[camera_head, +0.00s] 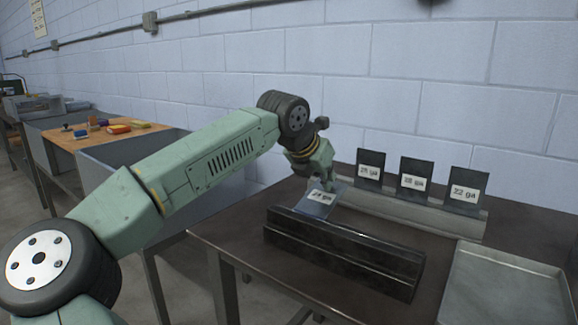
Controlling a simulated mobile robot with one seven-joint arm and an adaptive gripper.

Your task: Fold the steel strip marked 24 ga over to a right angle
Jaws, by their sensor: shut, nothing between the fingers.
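The steel strip marked 24 ga (318,203) stands at the left end of a long dark clamp-like bar (345,252) on the bench. Its label faces me and the strip leans back from upright; its exact angle is hard to tell. Its lower edge is at the bar, and I cannot tell how deep it sits. My gripper (327,184) is shut and empty, just behind the strip's upper edge. I cannot tell whether it touches the strip. The fingertips are partly hidden.
A light rack (410,213) behind holds three upright dark strips, including one marked 22 ga (468,190). An empty metal tray (505,285) lies at the right. A block wall stands close behind the bench. A wooden-topped table with small coloured items (118,129) is far left.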

